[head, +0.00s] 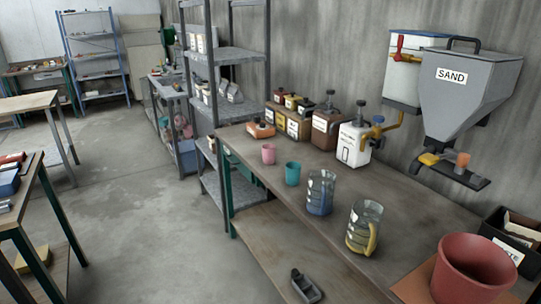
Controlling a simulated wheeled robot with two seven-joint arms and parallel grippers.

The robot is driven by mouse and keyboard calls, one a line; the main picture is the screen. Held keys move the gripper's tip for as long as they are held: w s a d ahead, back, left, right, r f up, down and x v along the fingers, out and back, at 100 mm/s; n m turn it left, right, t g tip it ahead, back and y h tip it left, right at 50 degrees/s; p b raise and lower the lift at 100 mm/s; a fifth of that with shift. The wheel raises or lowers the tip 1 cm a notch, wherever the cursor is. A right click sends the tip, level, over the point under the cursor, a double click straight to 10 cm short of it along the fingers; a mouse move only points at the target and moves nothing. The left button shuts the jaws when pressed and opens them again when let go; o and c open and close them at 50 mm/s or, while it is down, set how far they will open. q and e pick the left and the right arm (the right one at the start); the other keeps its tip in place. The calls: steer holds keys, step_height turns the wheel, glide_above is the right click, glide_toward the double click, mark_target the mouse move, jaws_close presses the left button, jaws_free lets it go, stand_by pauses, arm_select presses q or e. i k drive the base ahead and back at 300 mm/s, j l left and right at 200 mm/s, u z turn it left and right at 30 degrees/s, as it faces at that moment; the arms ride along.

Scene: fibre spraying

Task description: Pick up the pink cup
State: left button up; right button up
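The pink cup (268,153) is small and stands upright near the far left end of the workbench (335,205). A teal cup (292,173) stands upright nearer to me, to its right. Nothing covers the pink cup in the head view. Neither of my grippers shows in this view.
Two glass jugs, one with blue (320,192) and one with yellow (364,228), stand nearer. Containers, one white (353,145), line the wall.

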mark_target(269, 155)
steer(key=i+j+z, duration=0.25)
steer(key=i, duration=0.4)
steer(key=i+j+z, duration=0.25)
steer(key=i, duration=0.4)
steer(key=i+j+z, duration=0.2)
steer(key=i+j, duration=0.35)
steer(key=i, duration=0.05)
